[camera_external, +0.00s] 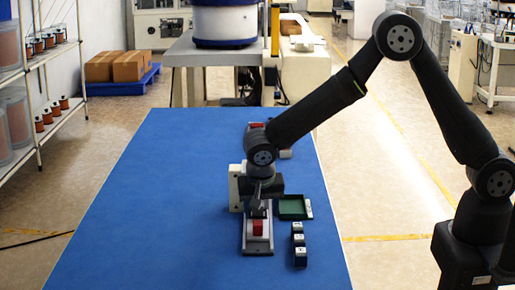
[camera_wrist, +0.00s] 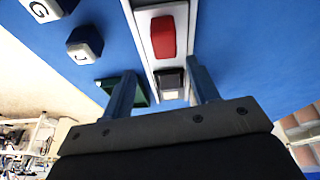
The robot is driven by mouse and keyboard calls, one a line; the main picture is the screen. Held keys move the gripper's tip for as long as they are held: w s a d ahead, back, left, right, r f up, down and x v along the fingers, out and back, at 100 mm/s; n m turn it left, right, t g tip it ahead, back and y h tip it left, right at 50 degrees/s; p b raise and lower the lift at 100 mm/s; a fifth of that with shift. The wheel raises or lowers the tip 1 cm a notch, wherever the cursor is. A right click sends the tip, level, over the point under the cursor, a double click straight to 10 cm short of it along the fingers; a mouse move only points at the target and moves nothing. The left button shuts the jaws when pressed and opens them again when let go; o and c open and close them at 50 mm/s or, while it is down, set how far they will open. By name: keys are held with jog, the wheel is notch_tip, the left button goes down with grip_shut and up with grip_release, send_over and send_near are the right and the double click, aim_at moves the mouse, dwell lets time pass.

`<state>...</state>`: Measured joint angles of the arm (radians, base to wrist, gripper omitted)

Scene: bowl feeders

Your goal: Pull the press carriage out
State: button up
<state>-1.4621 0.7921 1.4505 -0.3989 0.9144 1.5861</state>
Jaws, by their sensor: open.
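The press stands mid-table with a pale upright body (camera_external: 235,187) and a light rail (camera_external: 257,247) running toward the camera. On the rail sits the carriage with a red block (camera_external: 258,228); the red block (camera_wrist: 163,36) also shows in the wrist view. Beside it on the rail is a dark, grey-topped upright piece (camera_wrist: 170,79), perhaps the carriage's handle. My gripper (camera_external: 260,207) points down over the rail. In the wrist view my gripper (camera_wrist: 161,68) is open, its fingers apart on either side of that dark piece. Contact cannot be told; the arm hides part of the press.
A green tray (camera_external: 291,208) lies right of the press. Several small dark lettered blocks (camera_external: 300,257) stand in a line in front of it; blocks G (camera_wrist: 45,9) and J (camera_wrist: 85,44) show in the wrist view. The blue table (camera_external: 150,215) is clear at left.

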aim_at(258, 222)
jog(key=r+n, duration=0.2)
jog(key=r+n+g, duration=0.1)
jog(key=r+n, duration=0.1)
jog(key=n, duration=0.1)
jog(key=r+n, duration=0.2)
jog(key=shift+a+r, duration=0.2)
jog(key=shift+a, duration=0.1)
notch_tip(258, 222, up, 8)
jog(key=s+f+n+g, duration=0.1)
jog(key=n+g, duration=0.2)
jog(key=n, duration=0.6)
jog(key=shift+n, duration=0.3)
notch_tip(258, 222, down, 17)
jog(key=shift+s+a+r, duration=0.1)
jog(key=shift+s, duration=0.05)
grip_shut()
jog(key=shift+s, duration=1.85)
